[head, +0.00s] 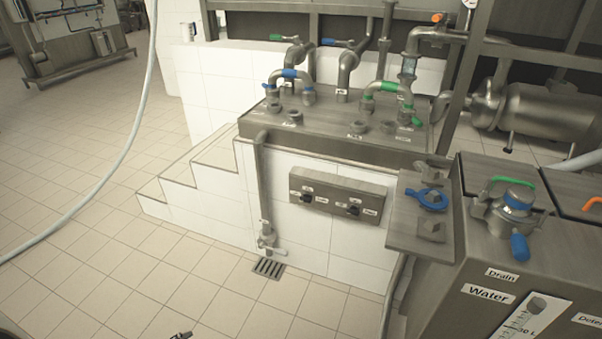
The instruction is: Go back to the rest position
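A small dark tip (181,335), which looks like part of my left gripper, shows at the bottom edge, left of centre. The rest of it is cut off by the frame, so its fingers cannot be judged. It appears over the tiled floor, apart from the equipment. My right gripper is not in view. A steel-topped station (340,143) with pipes and blue and green handles stands in the middle. A steel tank unit (455,265) labelled Water and Drain stands at the lower right, with a blue-handled fitting (518,205) on top.
White tiled steps (185,190) lead up left of the station. A steel shelf (408,235) holding a blue ring-shaped part (432,199) juts out beside the tank unit. A pale hose (110,168) hangs at the left. The tiled floor (130,270) at the lower left is clear around a drain grate (269,268).

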